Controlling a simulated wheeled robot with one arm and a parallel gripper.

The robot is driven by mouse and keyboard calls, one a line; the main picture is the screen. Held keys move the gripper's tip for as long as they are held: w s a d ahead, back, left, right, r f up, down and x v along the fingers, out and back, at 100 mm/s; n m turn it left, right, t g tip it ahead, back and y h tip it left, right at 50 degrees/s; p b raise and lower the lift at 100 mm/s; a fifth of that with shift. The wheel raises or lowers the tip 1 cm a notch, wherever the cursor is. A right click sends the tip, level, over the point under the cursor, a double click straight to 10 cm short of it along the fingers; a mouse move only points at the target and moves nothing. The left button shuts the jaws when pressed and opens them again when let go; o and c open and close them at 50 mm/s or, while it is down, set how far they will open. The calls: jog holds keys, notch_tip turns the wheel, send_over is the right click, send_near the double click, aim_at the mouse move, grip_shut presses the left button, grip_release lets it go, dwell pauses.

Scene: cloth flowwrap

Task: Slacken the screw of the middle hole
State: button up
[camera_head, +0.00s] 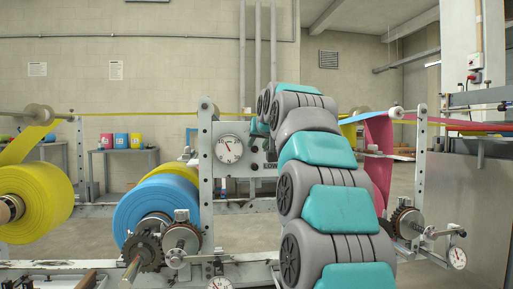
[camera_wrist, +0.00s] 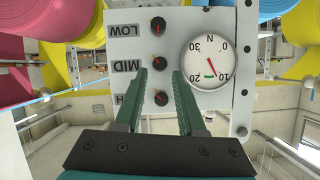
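A pale panel in the wrist view (camera_wrist: 205,22) carries a column of three dark screws with red marks. The middle screw (camera_wrist: 159,57) sits beside the MID label (camera_wrist: 126,66). The screw by the LOW label (camera_wrist: 158,25) is above it in the picture, and a third screw (camera_wrist: 161,98) is below, beside a partly hidden label starting with H. My gripper (camera_wrist: 159,72) is open and empty, its two green fingers pointing at the panel. The fingertips are just below the middle screw in the picture, and the third screw shows between the fingers. Contact cannot be told.
A round dial (camera_wrist: 210,62) marked N is right of the screws. Blue (camera_head: 155,205), yellow (camera_head: 38,203) and pink (camera_head: 378,150) rolls with stretched webs surround the frame.

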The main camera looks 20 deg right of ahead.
aim_at(255, 148)
jog(key=shift+x, duration=1.65)
grip_shut()
